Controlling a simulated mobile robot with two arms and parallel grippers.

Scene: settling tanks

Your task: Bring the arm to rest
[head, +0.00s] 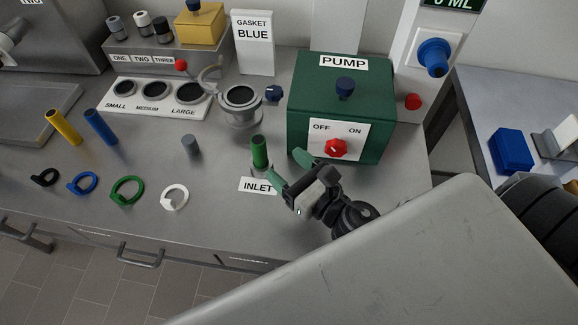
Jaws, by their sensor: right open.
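My right gripper (290,168) is open, with its two green-tipped fingers apart and nothing seen between them. It hangs over the steel bench, just right of the green upright tube (260,151) at the INLET label (257,186) and in front of the green PUMP box (305,103). One fingertip looks close to the tube's foot; I cannot tell whether they touch. The red knob (336,148) on the pump's OFF/ON plate is just beyond the gripper. My left gripper is not in view.
Yellow (63,127) and blue (100,126) tubes, a grey peg (190,145) and several coloured rings, including a white ring (174,197), are on the bench to the left. A clamped metal fitting (241,104) stands behind. The bench's front edge is close.

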